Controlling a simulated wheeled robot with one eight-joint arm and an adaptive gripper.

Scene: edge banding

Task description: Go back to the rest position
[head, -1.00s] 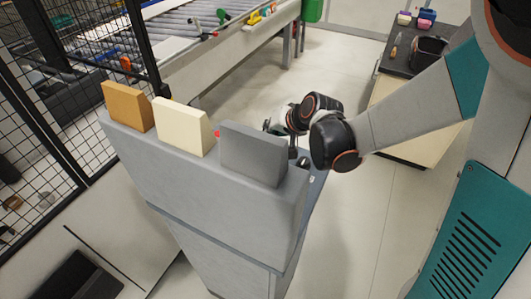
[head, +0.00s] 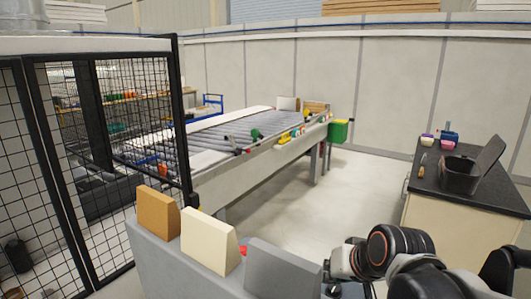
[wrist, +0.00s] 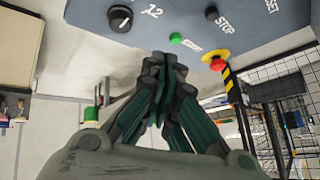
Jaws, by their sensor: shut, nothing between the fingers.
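My gripper (wrist: 165,75) is shut and empty in the wrist view, its dark fingertips together. It is in front of the blue-grey control panel (wrist: 150,40), apart from it as far as I can tell. The panel carries a black knob (wrist: 120,18), a green button (wrist: 176,39), a black STOP button (wrist: 211,13) and a red emergency stop on yellow (wrist: 216,60). In the head view my arm shows at the bottom right, beside the grey machine housing (head: 190,270); the fingertips are hard to make out there.
Orange (head: 158,212), cream (head: 209,242) and grey (head: 282,268) blocks stand on the housing. A mesh fence (head: 140,110) is at left, a roller conveyor (head: 235,135) behind. A dark-topped counter (head: 430,190) with a black bin (head: 462,175) stands right. Floor between is clear.

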